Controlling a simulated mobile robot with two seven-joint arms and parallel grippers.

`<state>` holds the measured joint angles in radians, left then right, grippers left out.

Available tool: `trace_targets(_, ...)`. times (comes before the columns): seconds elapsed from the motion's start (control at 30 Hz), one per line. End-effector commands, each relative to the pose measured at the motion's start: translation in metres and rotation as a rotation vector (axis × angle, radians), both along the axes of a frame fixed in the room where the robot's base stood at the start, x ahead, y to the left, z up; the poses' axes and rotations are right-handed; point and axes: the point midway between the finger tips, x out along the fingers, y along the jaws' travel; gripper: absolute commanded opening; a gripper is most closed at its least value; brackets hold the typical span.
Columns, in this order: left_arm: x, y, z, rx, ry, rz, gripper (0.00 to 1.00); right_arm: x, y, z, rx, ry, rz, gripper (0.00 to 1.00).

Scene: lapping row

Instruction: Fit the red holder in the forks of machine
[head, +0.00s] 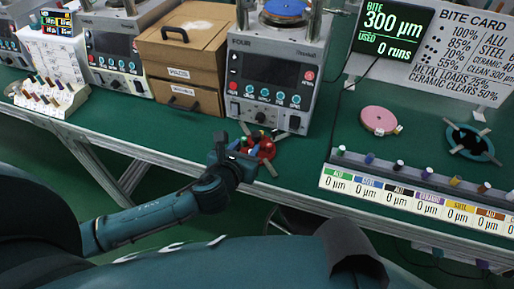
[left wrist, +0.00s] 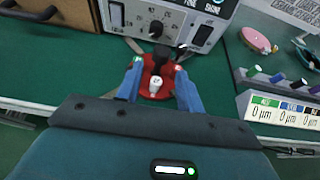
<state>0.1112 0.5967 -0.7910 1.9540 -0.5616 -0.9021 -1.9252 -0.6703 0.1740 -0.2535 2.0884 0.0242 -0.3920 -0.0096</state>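The red holder (head: 262,149) lies on the green bench top just in front of the machine marked FOUR (head: 272,75). Grey bars show around it, and a dark knob and a white-topped piece stand on it. In the left wrist view the red holder (left wrist: 155,80) sits between the two blue fingers of my left gripper (left wrist: 157,70). The fingers are spread, one on each side; I cannot tell whether they touch it. In the head view my left gripper (head: 245,153) covers part of the holder. My right gripper is not in view.
A wooden drawer box (head: 183,55) stands left of the machine, with more machines (head: 115,45) beyond. A pink disc (head: 379,120) and a teal ring (head: 470,141) with grey bars lie to the right. A label strip with bottles (head: 415,193) runs along the front right edge.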

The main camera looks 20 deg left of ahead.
Motion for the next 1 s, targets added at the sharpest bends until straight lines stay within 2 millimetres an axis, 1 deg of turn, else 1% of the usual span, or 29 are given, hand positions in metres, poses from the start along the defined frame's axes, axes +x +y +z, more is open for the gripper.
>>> trace_targets(0.03, 0.010, -0.001, -0.004, -0.002, -0.001, 0.002, 0.37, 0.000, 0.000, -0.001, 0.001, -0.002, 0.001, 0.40)
trace_targets(0.1, 0.020, -0.001, -0.009, -0.003, 0.000, 0.001, 0.37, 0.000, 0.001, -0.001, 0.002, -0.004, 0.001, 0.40)
trace_targets(0.2, 0.030, -0.002, -0.013, -0.004, 0.000, 0.002, 0.37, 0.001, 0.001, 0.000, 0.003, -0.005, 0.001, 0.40)
trace_targets(0.37, 0.039, -0.002, -0.016, -0.004, 0.000, 0.001, 0.37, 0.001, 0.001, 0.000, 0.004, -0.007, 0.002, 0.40)
trace_targets(0.6, 0.070, -0.004, -0.031, -0.005, 0.002, 0.002, 0.37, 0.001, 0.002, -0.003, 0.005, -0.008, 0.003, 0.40)
trace_targets(0.67, 0.076, -0.005, -0.033, -0.006, 0.001, 0.001, 0.37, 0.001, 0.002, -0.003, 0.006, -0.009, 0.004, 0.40)
trace_targets(0.8, 0.082, -0.004, -0.036, -0.005, 0.003, 0.001, 0.37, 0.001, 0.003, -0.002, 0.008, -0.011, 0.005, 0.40)
trace_targets(1.0, 0.082, -0.005, -0.035, -0.005, 0.002, 0.000, 0.37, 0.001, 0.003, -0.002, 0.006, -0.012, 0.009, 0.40)
